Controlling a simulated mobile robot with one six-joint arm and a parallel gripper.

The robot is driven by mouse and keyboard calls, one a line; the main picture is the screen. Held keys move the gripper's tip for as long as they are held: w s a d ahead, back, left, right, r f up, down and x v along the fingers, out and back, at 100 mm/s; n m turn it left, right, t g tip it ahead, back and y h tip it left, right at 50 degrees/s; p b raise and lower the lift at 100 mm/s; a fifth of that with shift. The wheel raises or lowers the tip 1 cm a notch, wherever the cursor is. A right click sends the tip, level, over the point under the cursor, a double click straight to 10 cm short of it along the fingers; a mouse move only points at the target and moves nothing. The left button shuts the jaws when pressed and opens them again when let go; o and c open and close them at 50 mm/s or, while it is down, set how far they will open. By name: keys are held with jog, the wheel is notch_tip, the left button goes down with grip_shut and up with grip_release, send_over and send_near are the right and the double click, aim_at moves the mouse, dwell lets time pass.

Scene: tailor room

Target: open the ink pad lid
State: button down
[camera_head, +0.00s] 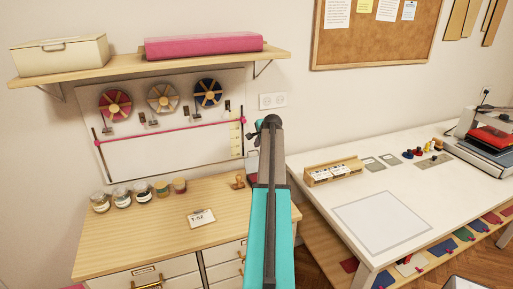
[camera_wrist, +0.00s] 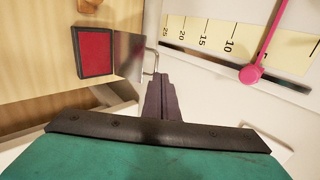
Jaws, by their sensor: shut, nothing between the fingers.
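The ink pad (camera_wrist: 94,52) shows in the wrist view as a dark-rimmed case with a red pad face uncovered. Its grey metal lid (camera_wrist: 129,55) is swung open on the pad's right side, with a thin wire handle (camera_wrist: 154,62) at its outer edge. My gripper (camera_wrist: 160,78) is shut and empty, its tips just below the handle. I cannot tell whether they touch it. In the head view my arm covers most of the ink pad's area at the right end of the wooden cabinet top.
A wooden stamp (camera_head: 238,181) stands on the cabinet top (camera_head: 140,240), near the pad. Several jars (camera_head: 141,193) and a small card (camera_head: 201,218) are to the left. A ruler strip (camera_wrist: 205,38) with a pink slider (camera_wrist: 250,74) is on the wall. A white table (camera_head: 440,205) stands right.

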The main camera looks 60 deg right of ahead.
jog(key=w+r+b+v, duration=0.1)
jog(key=b+v, duration=0.2)
jog(key=v, duration=0.5)
jog(key=shift+d+r, duration=0.25)
jog(key=shift+r, duration=0.05)
dwell(0.4)
